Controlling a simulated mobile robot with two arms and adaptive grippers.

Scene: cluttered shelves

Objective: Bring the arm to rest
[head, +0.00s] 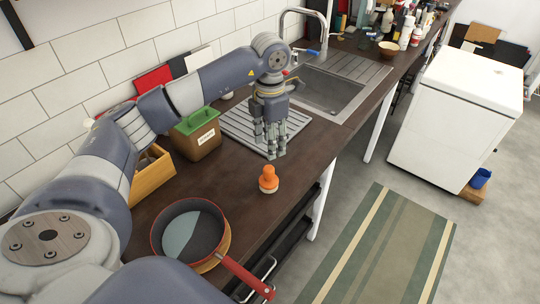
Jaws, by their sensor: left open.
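My left arm comes in from the lower left and reaches over the dark wooden counter (302,168). My left gripper (273,153) points down at the front edge of the ribbed metal drainer, with its fingers apart and nothing seen between them. An orange object with a round knob (268,180) stands upright on the counter just in front of the gripper, apart from it. My right gripper is not in the picture.
A frying pan (187,229) with a red handle (247,277) sticks out over the counter's front edge. A sink (328,92) with a tap (303,12) lies beyond the gripper. A white cabinet (455,110) stands on the right.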

